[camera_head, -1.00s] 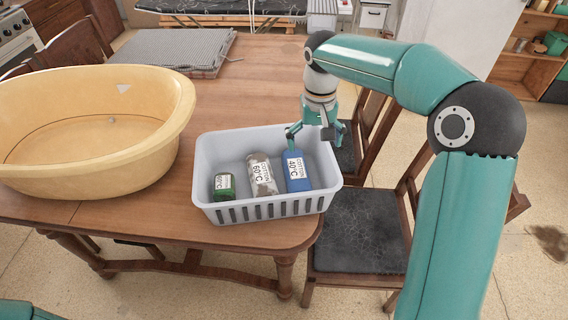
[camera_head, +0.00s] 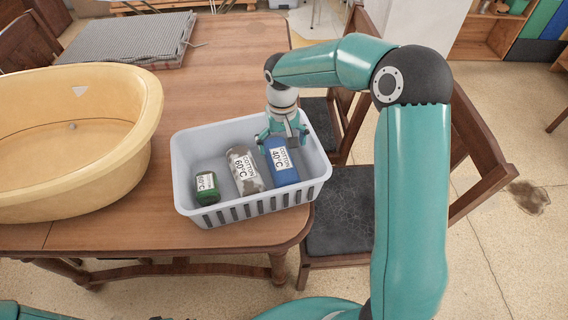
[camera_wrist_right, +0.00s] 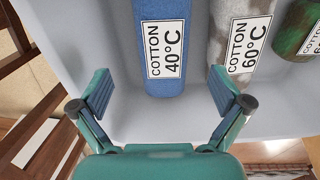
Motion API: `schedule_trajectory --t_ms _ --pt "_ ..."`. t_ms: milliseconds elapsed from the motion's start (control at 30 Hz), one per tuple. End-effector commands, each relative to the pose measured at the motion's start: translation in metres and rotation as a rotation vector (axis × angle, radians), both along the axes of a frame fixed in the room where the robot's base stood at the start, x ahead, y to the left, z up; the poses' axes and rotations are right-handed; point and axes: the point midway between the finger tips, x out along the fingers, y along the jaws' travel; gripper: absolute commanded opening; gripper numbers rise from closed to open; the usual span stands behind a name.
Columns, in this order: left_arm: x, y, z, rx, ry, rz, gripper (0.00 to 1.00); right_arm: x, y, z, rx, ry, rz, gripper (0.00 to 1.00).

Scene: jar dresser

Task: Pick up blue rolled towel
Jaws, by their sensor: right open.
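The blue rolled towel (camera_head: 281,165), with a white "COTTON 40°C" label, lies at the right in a white basket (camera_head: 181,180). In the right wrist view the blue towel (camera_wrist_right: 160,85) is ahead of my fingers, in line with the gap between them. My right gripper (camera_head: 285,138) is open and empty at the towel's far end, over the basket. It also shows in the right wrist view (camera_wrist_right: 162,90), with a finger to either side of the gap. Whether a finger touches the towel cannot be told. My left gripper is not seen.
A grey-white towel (camera_head: 246,174) and a smaller green towel (camera_head: 206,188) lie left of the blue one. A large yellow tub (camera_head: 145,120) stands left of the basket on the wooden table (camera_head: 220,85). Chairs (camera_head: 345,220) stand at the right.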

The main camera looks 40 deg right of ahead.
Motion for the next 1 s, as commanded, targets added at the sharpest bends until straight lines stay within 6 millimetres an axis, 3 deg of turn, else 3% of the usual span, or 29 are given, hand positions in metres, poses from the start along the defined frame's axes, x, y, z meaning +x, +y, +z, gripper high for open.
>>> schedule_trajectory --t_ms 267,533,833,867,1000 --pt "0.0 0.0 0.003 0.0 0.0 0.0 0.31 -0.001 0.002 -0.018 0.001 0.003 0.003 1.0" --pt "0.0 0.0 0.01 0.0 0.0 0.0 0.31 -0.002 0.005 -0.055 0.001 0.002 0.003 1.0" --pt "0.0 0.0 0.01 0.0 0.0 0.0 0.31 -0.001 0.005 -0.061 0.001 -0.001 0.002 1.0" --pt "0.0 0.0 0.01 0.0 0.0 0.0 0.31 -0.001 0.005 -0.061 0.001 -0.001 0.002 0.98" --pt "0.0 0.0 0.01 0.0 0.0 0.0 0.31 -0.001 0.005 -0.061 0.001 -0.001 0.002 0.75"
